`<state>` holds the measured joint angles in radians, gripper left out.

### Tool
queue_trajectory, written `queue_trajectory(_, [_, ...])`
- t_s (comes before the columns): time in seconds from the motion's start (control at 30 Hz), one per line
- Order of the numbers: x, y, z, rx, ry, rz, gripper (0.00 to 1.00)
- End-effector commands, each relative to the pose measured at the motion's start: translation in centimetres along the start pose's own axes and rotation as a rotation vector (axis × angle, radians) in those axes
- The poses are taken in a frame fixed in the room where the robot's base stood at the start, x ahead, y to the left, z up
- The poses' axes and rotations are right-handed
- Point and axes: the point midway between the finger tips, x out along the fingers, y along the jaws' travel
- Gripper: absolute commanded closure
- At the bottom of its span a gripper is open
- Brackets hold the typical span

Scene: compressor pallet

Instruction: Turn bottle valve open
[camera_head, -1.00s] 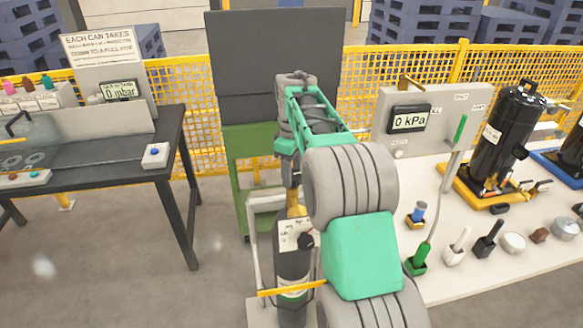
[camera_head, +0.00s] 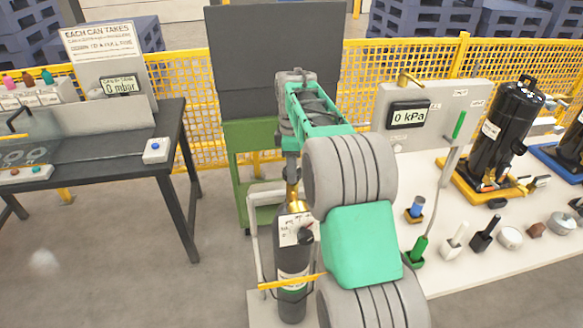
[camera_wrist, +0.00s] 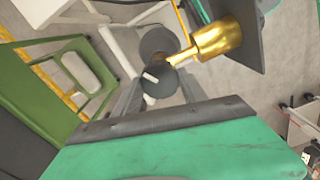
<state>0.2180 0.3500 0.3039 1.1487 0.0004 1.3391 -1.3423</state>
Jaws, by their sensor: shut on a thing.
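The gas bottle (camera_head: 293,290) is a dark cylinder with a white label, standing upright low in the head view, partly covered by my arm. Its brass valve (camera_head: 293,194) shows above it, and the brass body also shows in the wrist view (camera_wrist: 216,38). A dark round valve knob (camera_wrist: 158,82) with a white mark sits at the side of the brass. My gripper (camera_wrist: 158,88) is shut on this knob, one finger on each side.
A yellow strap (camera_head: 290,285) and a pale frame hold the bottle. A green cabinet (camera_head: 243,165) stands behind it. A dark bench (camera_head: 120,170) is at left. A white table (camera_head: 465,275) with a 0 kPa gauge (camera_head: 408,117), tools and a black compressor (camera_head: 500,140) is at right.

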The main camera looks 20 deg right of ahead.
Motion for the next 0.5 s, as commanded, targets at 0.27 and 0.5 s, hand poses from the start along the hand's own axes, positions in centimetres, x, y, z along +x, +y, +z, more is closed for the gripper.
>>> queue_trajectory(0.27, [0.04,0.0,-0.02,-0.002,0.0,0.0,0.44])
queue_trajectory(0.5, [0.01,0.0,-0.01,-0.001,0.0,0.0,0.29])
